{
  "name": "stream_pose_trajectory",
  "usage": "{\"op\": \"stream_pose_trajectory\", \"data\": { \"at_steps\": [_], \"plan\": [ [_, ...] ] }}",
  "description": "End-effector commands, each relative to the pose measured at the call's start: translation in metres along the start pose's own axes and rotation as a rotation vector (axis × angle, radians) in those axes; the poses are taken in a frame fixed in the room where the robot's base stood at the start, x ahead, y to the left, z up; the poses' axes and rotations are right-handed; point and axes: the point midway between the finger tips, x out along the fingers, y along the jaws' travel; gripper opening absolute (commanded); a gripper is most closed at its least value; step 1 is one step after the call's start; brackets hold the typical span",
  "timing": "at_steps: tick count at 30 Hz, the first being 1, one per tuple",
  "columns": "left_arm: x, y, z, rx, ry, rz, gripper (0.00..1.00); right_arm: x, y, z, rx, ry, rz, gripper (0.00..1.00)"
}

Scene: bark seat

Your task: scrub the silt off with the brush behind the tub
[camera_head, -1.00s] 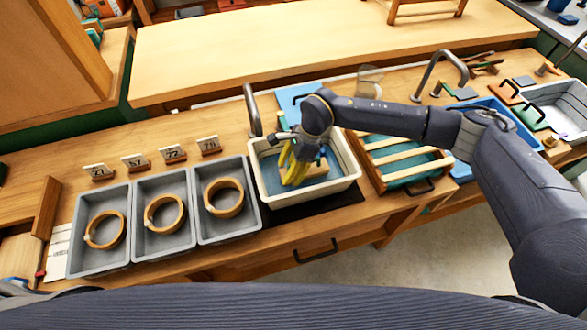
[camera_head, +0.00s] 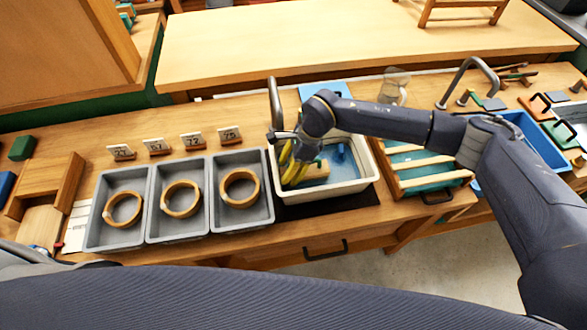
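The pale tub (camera_head: 357,184) stands on the bench with bluish water in it. My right gripper (camera_head: 289,174), with yellow fingers, reaches down inside the tub's left part. A light wooden block-like piece (camera_head: 316,174) lies right against the fingers; I cannot tell whether it is the brush or whether the fingers grip it. A small blue upright thing (camera_head: 341,153) shows in the tub to its right. A blue mat (camera_head: 325,91) lies behind the tub, partly hidden by my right arm. I can make out no separate brush or silt. My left gripper is out of view.
Three grey trays (camera_head: 118,241) left of the tub each hold a wooden ring (camera_head: 182,199), with numbered cards (camera_head: 157,147) behind. A faucet (camera_head: 276,105) rises at the tub's back left. A slatted rack (camera_head: 415,162) stands to its right. A black mat (camera_head: 330,205) lies in front.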

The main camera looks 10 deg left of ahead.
Motion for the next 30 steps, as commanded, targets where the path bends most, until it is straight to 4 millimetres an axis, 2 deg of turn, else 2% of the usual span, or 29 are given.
{"op": "stream_pose_trajectory", "data": {
  "at_steps": [8, 22, 30],
  "plan": [
    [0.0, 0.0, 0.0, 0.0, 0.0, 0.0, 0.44, -0.001, 0.001, 0.001, -0.001, -0.004, 0.003, 0.0],
    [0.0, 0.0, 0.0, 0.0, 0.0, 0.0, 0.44, -0.015, -0.001, -0.028, 0.0, -0.002, 0.002, 0.0],
    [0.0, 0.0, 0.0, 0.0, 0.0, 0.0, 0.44, -0.017, -0.002, -0.032, -0.001, -0.002, 0.002, 0.0]
  ]
}}
